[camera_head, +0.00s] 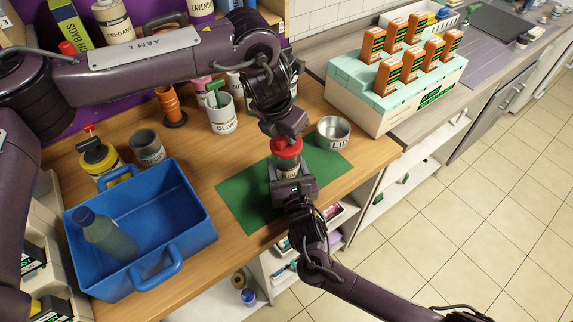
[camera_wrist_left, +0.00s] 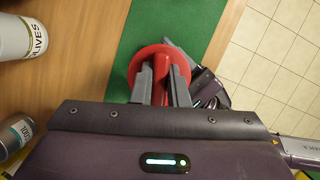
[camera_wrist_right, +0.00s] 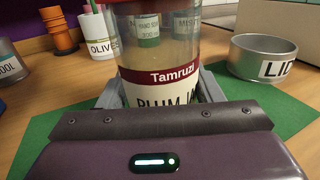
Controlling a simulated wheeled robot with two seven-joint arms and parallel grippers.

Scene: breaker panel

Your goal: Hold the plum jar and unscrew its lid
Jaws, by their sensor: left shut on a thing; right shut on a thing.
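The plum jar (camera_wrist_right: 160,80) stands upright on the green mat (camera_head: 238,197). It is clear with a dark red and cream label reading "Tamruzi" and "PLUM". My right gripper (camera_head: 290,183) is shut around its lower body from the front. The red lid (camera_head: 286,148) is on top of the jar. My left gripper (camera_wrist_left: 163,85) comes from above and is shut on the lid's raised red grip, seen from above in the left wrist view. A round metal tin marked LID (camera_head: 333,133) stands to the right of the jar; it also shows in the right wrist view (camera_wrist_right: 262,62).
A blue tote (camera_head: 190,235) with a bottle (camera_head: 105,232) in it stands at the left. The olives cup (camera_head: 221,115) and orange cups (camera_head: 170,103) are behind. A mint green box with orange packs (camera_head: 350,100) stands at the back right. The mat's left part is clear.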

